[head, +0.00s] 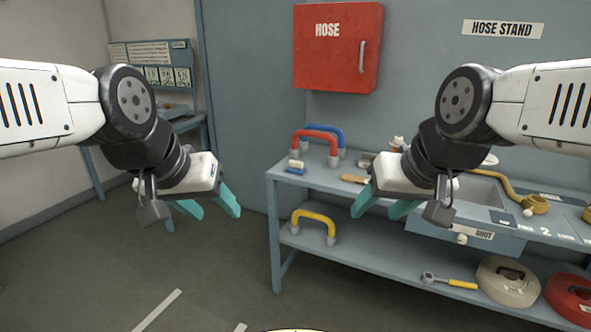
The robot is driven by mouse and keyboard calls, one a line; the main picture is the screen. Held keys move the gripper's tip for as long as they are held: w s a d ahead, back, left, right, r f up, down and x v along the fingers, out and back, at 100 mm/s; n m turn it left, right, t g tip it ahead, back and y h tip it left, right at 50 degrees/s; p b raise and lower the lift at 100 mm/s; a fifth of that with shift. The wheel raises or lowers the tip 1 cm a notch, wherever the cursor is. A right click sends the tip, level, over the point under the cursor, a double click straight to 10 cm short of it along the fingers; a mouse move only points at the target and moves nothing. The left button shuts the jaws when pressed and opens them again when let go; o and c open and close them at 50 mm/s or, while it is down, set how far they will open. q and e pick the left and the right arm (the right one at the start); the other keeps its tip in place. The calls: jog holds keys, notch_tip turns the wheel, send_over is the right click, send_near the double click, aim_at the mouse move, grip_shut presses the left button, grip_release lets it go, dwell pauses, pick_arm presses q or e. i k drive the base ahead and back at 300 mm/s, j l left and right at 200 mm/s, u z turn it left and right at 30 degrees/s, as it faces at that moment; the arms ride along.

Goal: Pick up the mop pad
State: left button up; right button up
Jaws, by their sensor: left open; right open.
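No thing in view is clearly a mop pad. My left gripper (212,210) is open and empty, in the air left of the bench. My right gripper (378,208) is open and empty, in front of the bench's top edge, and hides part of the bench top behind it.
The bench (330,186) holds a red handle (318,133), a blue handle (334,130) and a tan hose piece (510,190). A red HOSE cabinet (335,60) hangs above. Floor at left is clear.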

aim_at(294, 167)
jog(key=i+j+u, duration=0.1)
jog(key=i+u, duration=0.15)
jog(key=i, duration=1.45)
